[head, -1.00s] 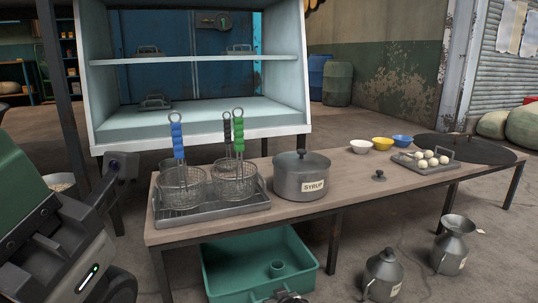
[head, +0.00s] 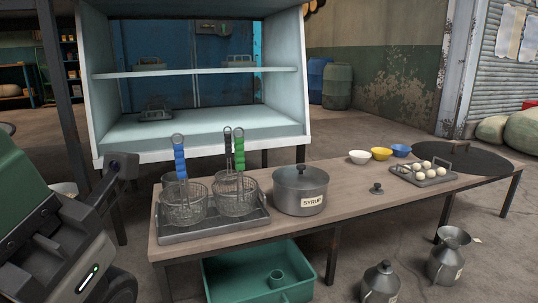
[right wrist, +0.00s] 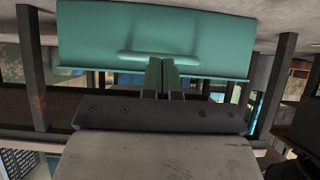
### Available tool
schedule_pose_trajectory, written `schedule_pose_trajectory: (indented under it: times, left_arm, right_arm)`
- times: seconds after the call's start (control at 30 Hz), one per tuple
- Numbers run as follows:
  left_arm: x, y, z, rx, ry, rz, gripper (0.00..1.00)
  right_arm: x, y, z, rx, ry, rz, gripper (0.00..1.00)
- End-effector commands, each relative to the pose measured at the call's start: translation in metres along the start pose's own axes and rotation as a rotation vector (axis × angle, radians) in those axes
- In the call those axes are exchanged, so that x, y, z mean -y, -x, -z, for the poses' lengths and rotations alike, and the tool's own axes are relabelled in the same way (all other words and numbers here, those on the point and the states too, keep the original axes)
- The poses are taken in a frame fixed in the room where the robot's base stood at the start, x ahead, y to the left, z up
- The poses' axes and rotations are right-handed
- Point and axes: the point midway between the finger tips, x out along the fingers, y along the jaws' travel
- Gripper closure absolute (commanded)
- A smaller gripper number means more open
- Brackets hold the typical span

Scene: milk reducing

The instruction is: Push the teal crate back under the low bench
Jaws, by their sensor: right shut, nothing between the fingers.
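The teal crate (head: 302,264) is on the floor at the bottom of the head view. Its far part is hidden under the wooden low bench (head: 375,210), and its near part sticks out in front. In the right wrist view the crate (right wrist: 215,38) fills the top, with a lip across its wall. My right gripper (right wrist: 162,62) is shut and empty, its tips at or very near that lip; contact is unclear.
Two metal jugs (head: 380,283) (head: 448,257) stand on the floor right of the crate. Bench legs (right wrist: 283,75) flank it. On the bench are a tray of wire baskets (head: 215,228), a syrup pot (head: 300,191) and bowls (head: 381,154).

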Motion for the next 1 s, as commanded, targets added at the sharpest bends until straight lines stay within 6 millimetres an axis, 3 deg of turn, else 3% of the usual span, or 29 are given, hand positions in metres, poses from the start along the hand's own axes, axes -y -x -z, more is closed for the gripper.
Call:
schedule_pose_trajectory:
  times: [0.03,0.43,0.87,1.0]
  left_arm:
    - [0.003,-0.012,-0.004,0.0,0.0,0.0,0.66]
    - [0.011,-0.054,-0.018,-0.007,0.0,0.0,0.66]
    - [0.013,-0.048,-0.025,0.021,0.002,0.007,0.66]
    - [0.015,-0.048,-0.032,0.045,0.005,0.015,0.66]
  right_arm:
    - [0.0,0.009,0.002,0.002,-0.001,0.001,1.0]
    - [0.0,0.049,-0.016,0.0,-0.002,0.001,1.0]
    - [0.0,0.055,-0.022,-0.003,0.0,0.001,1.0]
    - [0.016,0.07,-0.002,-0.072,-0.009,0.048,1.0]
